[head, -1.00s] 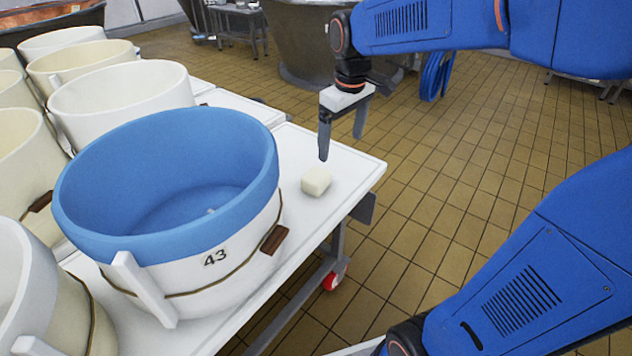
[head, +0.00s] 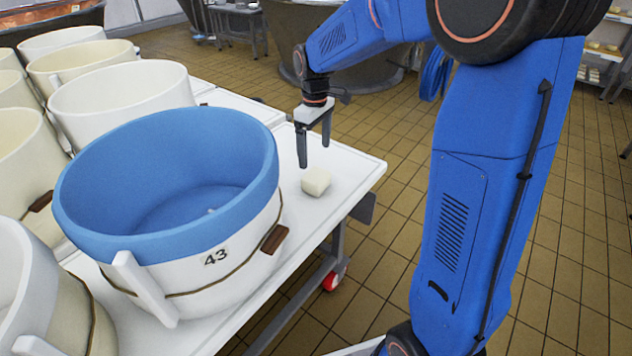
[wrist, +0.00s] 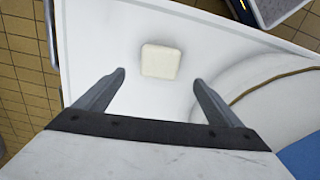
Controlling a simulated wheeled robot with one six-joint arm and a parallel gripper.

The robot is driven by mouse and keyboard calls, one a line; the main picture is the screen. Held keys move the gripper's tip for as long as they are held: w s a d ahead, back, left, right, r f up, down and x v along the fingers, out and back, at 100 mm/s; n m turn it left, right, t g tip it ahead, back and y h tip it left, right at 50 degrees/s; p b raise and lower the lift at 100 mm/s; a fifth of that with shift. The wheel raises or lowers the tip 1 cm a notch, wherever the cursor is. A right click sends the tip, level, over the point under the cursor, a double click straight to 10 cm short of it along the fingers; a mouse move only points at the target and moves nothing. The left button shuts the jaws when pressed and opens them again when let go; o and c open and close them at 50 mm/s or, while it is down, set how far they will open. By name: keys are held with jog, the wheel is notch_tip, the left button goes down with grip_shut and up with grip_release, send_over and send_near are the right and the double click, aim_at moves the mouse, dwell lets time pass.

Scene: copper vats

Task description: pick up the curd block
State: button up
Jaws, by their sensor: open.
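The curd block (head: 316,181) is a small cream-white block on the white table top (head: 347,167), just right of the blue-lined mould numbered 43. In the wrist view the curd block (wrist: 161,61) lies beyond my fingertips, roughly centred between them. My gripper (head: 315,155) points down, open and empty, above the table and slightly behind the block in the head view. In the wrist view my gripper (wrist: 160,77) shows two spread fingers with clear space between them and the block. Nothing hides the block.
The mould with the blue lining (head: 170,185) stands close left of the block and also shows in the wrist view (wrist: 270,110). Several white moulds (head: 120,90) fill the table's left. The table's right edge is near the block, with tiled floor (head: 400,200) beyond.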

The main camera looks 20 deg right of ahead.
aim_at(316, 174)
notch_tip(316, 174, down, 12)
jog(key=shift+s+d+r, duration=0.1)
jog(key=shift+d+r, duration=0.05)
jog(key=shift+r, duration=0.1)
dwell(0.4)
jog(key=shift+c, duration=0.3)
jog(key=c, duration=1.3)
jog(key=shift+r, duration=0.15)
